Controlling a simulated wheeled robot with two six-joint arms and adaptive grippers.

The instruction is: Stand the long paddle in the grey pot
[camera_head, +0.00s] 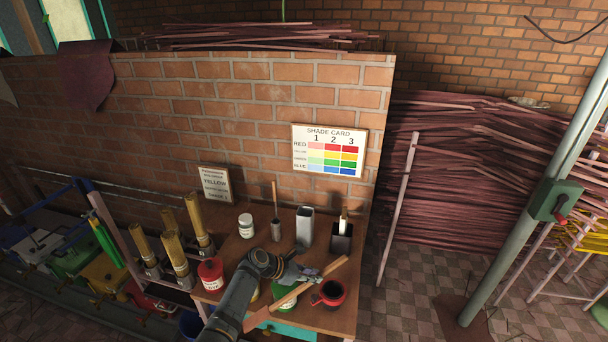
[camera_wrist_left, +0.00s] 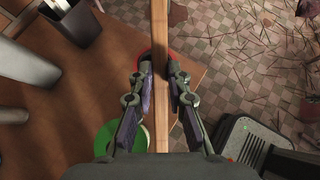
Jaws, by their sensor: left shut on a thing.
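My left gripper (camera_head: 305,275) is shut on the long paddle (camera_head: 322,273), a light wooden stick with a broader brown end at lower left. The paddle lies slanted across the view above the table's front part, its thin end up to the right. In the left wrist view, the paddle (camera_wrist_left: 160,40) runs between both fingers of the gripper (camera_wrist_left: 160,85). The grey pot (camera_head: 305,228), tall and open-topped, stands upright on the table behind the gripper. The pot also shows at the left edge of the left wrist view (camera_wrist_left: 25,70). My right gripper is not in view.
A dark square pot (camera_head: 342,241) with a brush stands right of the grey pot; a small grey holder (camera_head: 276,232) with a thin stick stands left. A white jar (camera_head: 246,226), red jar (camera_head: 211,274), green jar (camera_head: 282,292) and red cup (camera_head: 332,293) share the table. A brick wall rises behind.

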